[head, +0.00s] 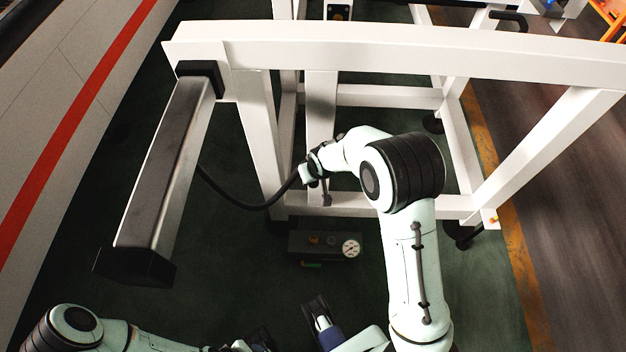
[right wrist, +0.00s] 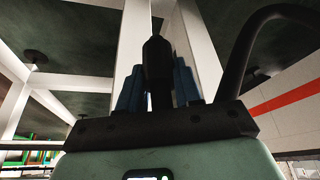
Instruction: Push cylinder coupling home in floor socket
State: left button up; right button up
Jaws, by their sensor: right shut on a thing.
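My right gripper (head: 312,174) is among the white rack's lower members in the head view, where a black hose (head: 245,204) runs up to it. In the right wrist view its blue fingers (right wrist: 158,88) are shut on a dark cylinder coupling (right wrist: 157,60) with a tapered tip, pointing away from the palm. A low dark floor unit with a round gauge (head: 324,247) stands on the floor below the gripper in the head view. It is apart from the gripper, and I cannot make out a socket opening. My left gripper (head: 262,338) is at the bottom edge, partly cut off; its opening is unclear.
A grey metal beam with black ends (head: 170,165) slants down on the left. Green floor (head: 235,270) is open around the gauge unit. A red-striped wall (head: 70,125) is at left.

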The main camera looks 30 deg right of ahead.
jog(key=shift+n+b, duration=0.45)
jog(key=shift+n, duration=0.05)
jog(key=shift+f+n+y+b, duration=0.15)
jog(key=shift+n+y+b, duration=0.25)
jog(key=shift+n+b, duration=0.35)
